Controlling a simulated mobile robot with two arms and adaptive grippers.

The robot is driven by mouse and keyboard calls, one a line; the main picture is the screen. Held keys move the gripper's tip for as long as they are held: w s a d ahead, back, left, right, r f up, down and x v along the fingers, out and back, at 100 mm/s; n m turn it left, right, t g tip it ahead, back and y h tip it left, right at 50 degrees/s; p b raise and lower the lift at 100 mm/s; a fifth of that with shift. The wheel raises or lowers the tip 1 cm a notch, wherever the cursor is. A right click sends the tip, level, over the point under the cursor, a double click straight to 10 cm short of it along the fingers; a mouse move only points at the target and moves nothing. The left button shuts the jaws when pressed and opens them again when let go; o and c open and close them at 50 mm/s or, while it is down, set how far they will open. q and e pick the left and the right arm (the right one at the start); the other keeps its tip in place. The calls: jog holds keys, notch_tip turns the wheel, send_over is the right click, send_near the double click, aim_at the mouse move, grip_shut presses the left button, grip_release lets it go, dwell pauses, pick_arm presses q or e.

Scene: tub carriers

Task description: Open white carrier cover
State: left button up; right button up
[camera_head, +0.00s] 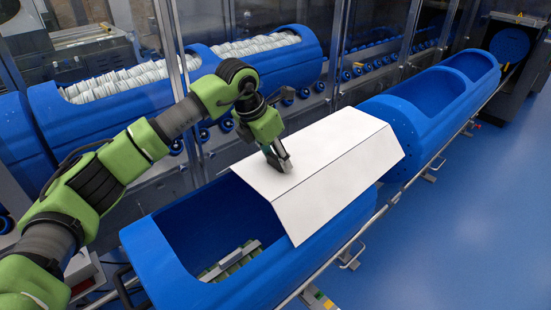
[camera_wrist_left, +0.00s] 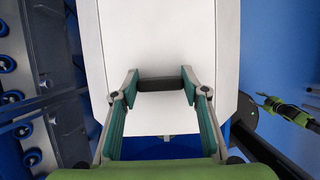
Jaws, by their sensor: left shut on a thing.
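The white carrier cover (camera_head: 335,150) is a folded panel with sloping sides. It lies over the right part of the near blue carrier (camera_head: 165,262), whose left part is open. The cover also fills the middle of the left wrist view (camera_wrist_left: 158,35). My left gripper (camera_head: 279,162) is at the cover's left end, pointing down. In the left wrist view its two fingers are closed on the ends of a dark handle (camera_wrist_left: 160,84) on the cover. A green and black arm part, seemingly my right arm (camera_wrist_left: 290,112), shows at the right of that view; its jaws are too small to read.
Inside the open carrier part lie a few pale greenish items (camera_head: 232,262). Another blue carrier (camera_head: 425,105) adjoins at the right. Behind, blue carriers (camera_head: 120,95) hold rows of white pieces. Metal posts and glass stand close behind. Blue floor (camera_head: 470,230) is clear at the right.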

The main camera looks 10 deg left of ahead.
pick_arm(q)
jog(key=o, duration=1.6)
jog(key=shift+s, duration=0.1)
jog(key=v, duration=1.2)
